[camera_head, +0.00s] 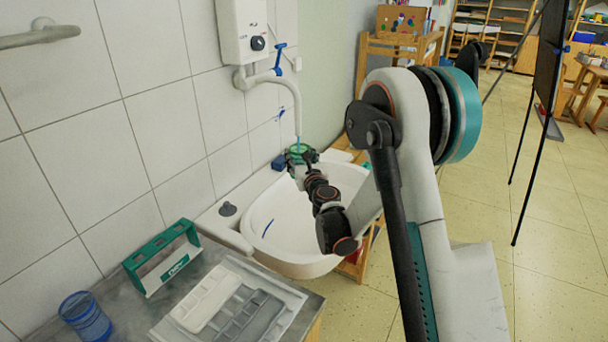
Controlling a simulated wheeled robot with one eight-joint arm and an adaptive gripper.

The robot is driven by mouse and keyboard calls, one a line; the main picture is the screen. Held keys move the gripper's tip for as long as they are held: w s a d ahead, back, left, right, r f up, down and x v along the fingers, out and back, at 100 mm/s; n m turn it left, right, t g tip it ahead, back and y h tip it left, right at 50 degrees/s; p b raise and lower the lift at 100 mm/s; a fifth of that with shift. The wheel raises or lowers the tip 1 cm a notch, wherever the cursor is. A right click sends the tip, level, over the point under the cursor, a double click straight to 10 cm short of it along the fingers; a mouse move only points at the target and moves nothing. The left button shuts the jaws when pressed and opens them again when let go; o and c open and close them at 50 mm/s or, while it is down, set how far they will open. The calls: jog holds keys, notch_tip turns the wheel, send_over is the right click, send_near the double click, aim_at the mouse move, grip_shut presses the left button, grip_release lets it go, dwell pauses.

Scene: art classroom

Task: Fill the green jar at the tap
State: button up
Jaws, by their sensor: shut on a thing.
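The green jar (299,148) is at the far end of the white sink (292,228), under the spout of the tap (292,84). My gripper (301,155) is shut on the jar, small in the view and partly hiding it. A thin pale streak that looks like water runs from the spout's end down to the jar's mouth. The water level inside cannot be made out. The tap's blue lever (279,58) stands up above the spout, below the white water heater (243,32).
A small dark blue block (278,162) sits on the sink's back rim, left of the jar. A grey counter in front holds a green-and-white holder (162,258), a palette tray (235,305) and a blue cup (85,318). The tiled wall bounds the left; open floor lies right.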

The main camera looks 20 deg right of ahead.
aim_at(302, 162)
jog(key=shift+s, duration=2.75)
jog(key=s, duration=0.7)
jog(key=shift+a, duration=0.1)
